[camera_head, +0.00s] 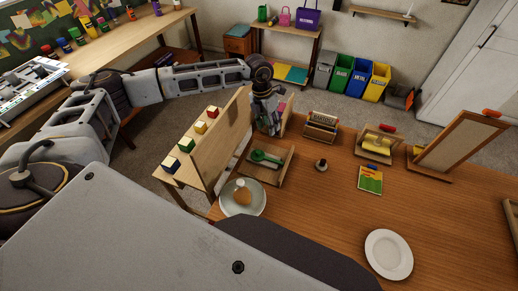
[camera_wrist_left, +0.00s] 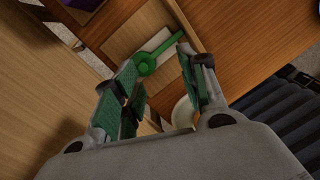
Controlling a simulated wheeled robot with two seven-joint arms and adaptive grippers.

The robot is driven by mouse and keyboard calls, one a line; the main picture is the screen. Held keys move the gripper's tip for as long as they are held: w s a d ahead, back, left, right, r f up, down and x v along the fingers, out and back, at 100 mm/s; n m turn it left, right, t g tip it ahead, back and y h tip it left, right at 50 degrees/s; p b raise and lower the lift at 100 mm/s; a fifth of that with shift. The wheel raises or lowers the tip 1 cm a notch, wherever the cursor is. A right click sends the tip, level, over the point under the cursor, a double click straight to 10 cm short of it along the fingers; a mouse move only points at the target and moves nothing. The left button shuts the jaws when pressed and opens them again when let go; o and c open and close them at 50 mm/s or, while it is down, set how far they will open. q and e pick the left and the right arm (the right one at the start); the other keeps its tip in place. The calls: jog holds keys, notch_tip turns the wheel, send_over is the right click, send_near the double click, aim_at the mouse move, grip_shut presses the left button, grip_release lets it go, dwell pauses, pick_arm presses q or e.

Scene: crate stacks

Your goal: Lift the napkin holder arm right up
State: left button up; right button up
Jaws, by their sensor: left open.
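The napkin holder (camera_head: 284,168) is a shallow wooden tray on the table, at the centre of the head view. Its green arm (camera_head: 266,157) lies low across it, with a round end at the left. In the left wrist view the green arm (camera_wrist_left: 146,64) shows with its ring-shaped end, and a pale napkin (camera_wrist_left: 160,40) lies beside it. My left gripper (camera_head: 270,118) is open and empty, behind and above the holder. In the wrist view its fingers (camera_wrist_left: 160,68) spread either side of the green ring, apparently without touching it. My right gripper is not in view.
A wooden board with coloured cubes (camera_head: 201,127) stands left of the holder. A plate with a brown item (camera_head: 257,210) sits in front. An upright wooden rack (camera_head: 289,120) is close to the gripper. A white plate (camera_head: 389,254) lies right; the table between is mostly clear.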

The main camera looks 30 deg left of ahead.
pick_arm(q)
jog(key=a, duration=0.1)
jog(key=s+a+f+y, duration=0.1)
jog(key=a+y, duration=0.1)
jog(key=shift+s+a+f, duration=0.25)
jog(key=shift+s+a, duration=0.05)
jog(key=shift+s, duration=0.05)
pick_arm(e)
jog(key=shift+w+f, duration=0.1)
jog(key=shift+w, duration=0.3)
pick_arm(q)
jog(key=shift+f, duration=0.15)
jog(key=p, duration=0.2)
send_near(258, 151)
notch_tip(258, 151, down, 7)
jog(key=shift+f, duration=0.1)
jog(key=shift+w+f, duration=0.1)
jog(key=shift+f, duration=0.6)
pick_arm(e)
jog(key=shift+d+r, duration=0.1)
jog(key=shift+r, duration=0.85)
pick_arm(q)
jog(key=shift+c, duration=0.2)
